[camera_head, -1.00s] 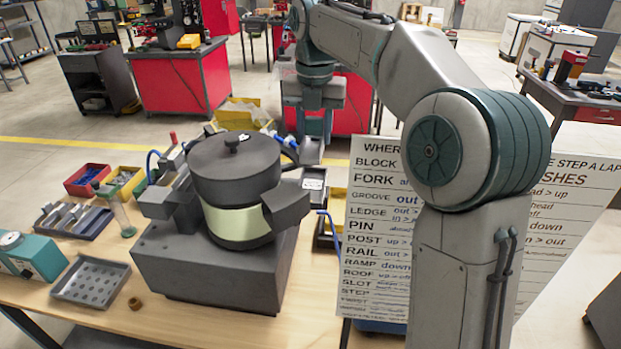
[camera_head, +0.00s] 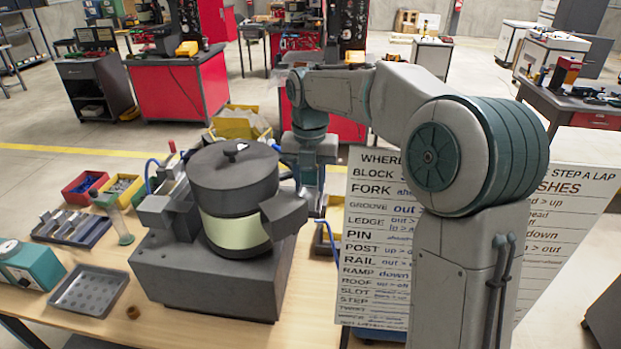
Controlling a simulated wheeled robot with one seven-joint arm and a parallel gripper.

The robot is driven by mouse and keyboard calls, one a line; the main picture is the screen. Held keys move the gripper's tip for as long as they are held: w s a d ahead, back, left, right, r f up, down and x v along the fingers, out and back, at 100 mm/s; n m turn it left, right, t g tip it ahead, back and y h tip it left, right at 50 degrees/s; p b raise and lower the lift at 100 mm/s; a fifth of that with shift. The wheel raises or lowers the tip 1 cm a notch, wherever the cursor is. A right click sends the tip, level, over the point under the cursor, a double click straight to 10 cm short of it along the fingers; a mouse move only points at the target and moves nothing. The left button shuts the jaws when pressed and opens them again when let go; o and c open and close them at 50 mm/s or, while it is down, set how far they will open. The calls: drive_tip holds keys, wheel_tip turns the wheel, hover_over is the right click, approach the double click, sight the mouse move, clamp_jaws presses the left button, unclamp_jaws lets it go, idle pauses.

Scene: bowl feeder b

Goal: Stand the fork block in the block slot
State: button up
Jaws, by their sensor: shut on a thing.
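My gripper (camera_head: 314,202) is at the end of the arm, pointing down behind the right side of the bowl feeder (camera_head: 234,165). Its fingertips are mostly hidden by the feeder's dark side block (camera_head: 288,213). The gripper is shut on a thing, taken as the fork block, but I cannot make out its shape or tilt. I cannot pick out the block slot in this view.
A grey tray with holes (camera_head: 90,290), a brown ring (camera_head: 134,312) and a teal device (camera_head: 28,264) are at the table's front left. Red (camera_head: 84,186) and yellow (camera_head: 122,188) bins stand behind. A lettered board (camera_head: 375,250) stands at right.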

drive_tip(key=shift+f, duration=0.1)
drive_tip(key=o, duration=1.1)
drive_tip(key=shift+o, duration=0.2)
wheel_tip(320, 180, up, 12)
drive_tip(key=shift+r, duration=0.15)
